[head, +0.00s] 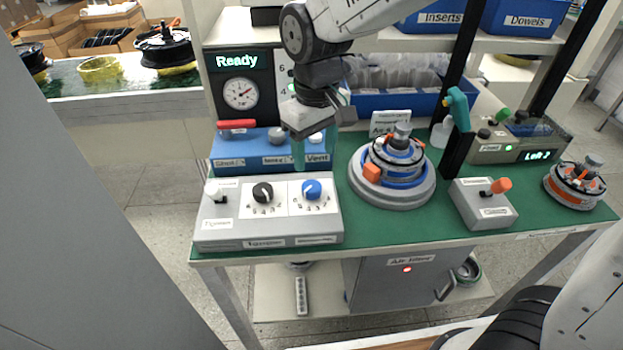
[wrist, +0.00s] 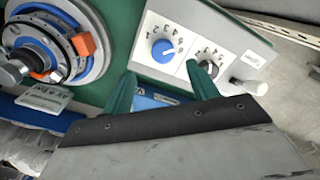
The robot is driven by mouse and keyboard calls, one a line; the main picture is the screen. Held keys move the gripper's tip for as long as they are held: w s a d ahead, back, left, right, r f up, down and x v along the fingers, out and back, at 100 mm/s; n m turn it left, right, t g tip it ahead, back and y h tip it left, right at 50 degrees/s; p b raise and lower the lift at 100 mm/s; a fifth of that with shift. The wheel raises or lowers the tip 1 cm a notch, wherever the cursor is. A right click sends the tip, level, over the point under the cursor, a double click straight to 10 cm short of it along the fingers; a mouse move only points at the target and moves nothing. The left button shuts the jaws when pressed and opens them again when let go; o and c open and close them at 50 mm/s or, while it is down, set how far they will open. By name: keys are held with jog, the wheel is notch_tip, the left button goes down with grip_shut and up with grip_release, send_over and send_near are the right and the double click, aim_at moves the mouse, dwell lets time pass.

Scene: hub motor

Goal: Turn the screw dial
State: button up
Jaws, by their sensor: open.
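A grey control box (head: 268,228) stands at the table's front left. It carries a black dial (head: 263,192) and, to its right, a blue dial (head: 311,189), each on a white numbered plate. The labels are too small to tell which is the screw dial. My gripper (head: 314,150) is open and empty, with green fingers, above the blue box behind the dials. In the wrist view, the blue dial (wrist: 163,50) shows beyond the gap between my fingertips (wrist: 162,72). The black dial (wrist: 208,68) is partly hidden by the right finger. The fingers appear apart from both dials.
A white-tipped lever (head: 214,190) stands on the control box's left. Behind is a blue box (head: 230,150) with a red handle and a Vent label. A round hub fixture (head: 391,190) stands to the right, near a black post (head: 457,155). A display (head: 238,61) reads Ready.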

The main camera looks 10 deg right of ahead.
aim_at(312, 186)
jog(key=shift+w+a+f, duration=0.1)
jog(key=shift+a+f, duration=0.2)
jog(key=shift+f, duration=0.1)
notch_tip(312, 186, down, 7)
jog(key=shift+f, duration=0.2)
jog(key=c, duration=1)
